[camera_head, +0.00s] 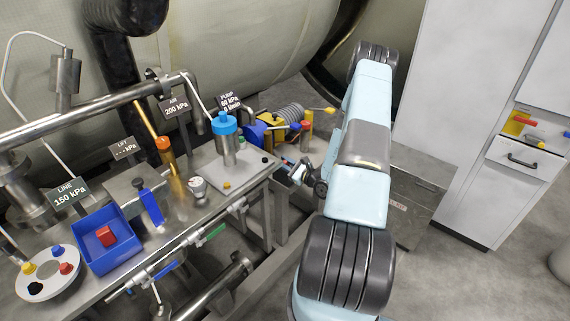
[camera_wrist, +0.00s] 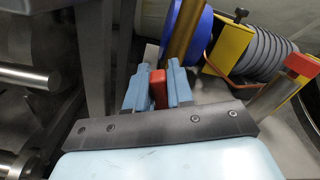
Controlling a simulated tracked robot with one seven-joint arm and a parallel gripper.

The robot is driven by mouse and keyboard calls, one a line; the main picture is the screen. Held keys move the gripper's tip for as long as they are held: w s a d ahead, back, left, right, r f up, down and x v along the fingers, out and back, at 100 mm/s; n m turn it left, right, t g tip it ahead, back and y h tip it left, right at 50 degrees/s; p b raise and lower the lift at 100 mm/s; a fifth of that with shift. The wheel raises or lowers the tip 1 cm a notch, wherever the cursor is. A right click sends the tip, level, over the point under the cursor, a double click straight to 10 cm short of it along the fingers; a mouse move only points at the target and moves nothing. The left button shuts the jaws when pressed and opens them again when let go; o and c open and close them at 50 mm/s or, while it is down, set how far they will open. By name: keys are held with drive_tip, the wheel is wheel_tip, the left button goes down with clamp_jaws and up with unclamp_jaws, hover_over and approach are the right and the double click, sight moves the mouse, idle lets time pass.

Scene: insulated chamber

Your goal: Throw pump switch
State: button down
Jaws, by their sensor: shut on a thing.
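My gripper (camera_wrist: 158,90) is shut on a small red piece, which shows between its two blue-grey fingers in the wrist view. Its red face (camera_wrist: 159,92) is partly covered by the fingers; I cannot tell how it is mounted or which way it is thrown. In the head view my gripper (camera_head: 291,166) is at the right end of the steel bench, in front of the pump, and the red piece is hard to make out. The pump (camera_head: 270,131) has blue and yellow parts and a grey ribbed hose; its blue disc (camera_wrist: 192,32) lies just beyond the fingers. The pump sign (camera_head: 229,102) reads 60 kPa.
A brass-coloured post (camera_wrist: 183,30) stands close beyond the fingers. A red-topped post (camera_wrist: 290,78) is to the right, also visible in the head view (camera_head: 305,128). The steel bench (camera_head: 205,215) carries a blue tray (camera_head: 88,243) and valves.

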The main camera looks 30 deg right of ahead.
drive_tip(key=shift+d, duration=0.15)
drive_tip(key=m, duration=0.2)
drive_tip(key=d+m, duration=0.1)
drive_tip(key=m, duration=0.2)
drive_tip(key=shift+w+d+r+m, duration=0.15)
drive_tip(key=shift+w+d+m, duration=0.1)
drive_tip(key=shift+m, duration=0.05)
drive_tip(key=shift+w+d+m, duration=0.15)
drive_tip(key=shift+d+m, duration=0.2)
drive_tip(key=shift+m, duration=0.75)
drive_tip(key=shift+w+d+m, duration=0.1)
drive_tip(key=shift+d+m, duration=0.2)
drive_tip(key=shift+m, duration=0.8)
drive_tip(key=c, duration=1.1)
unclamp_jaws()
drive_tip(key=v, duration=1.3)
drive_tip(key=shift+s, duration=0.4)
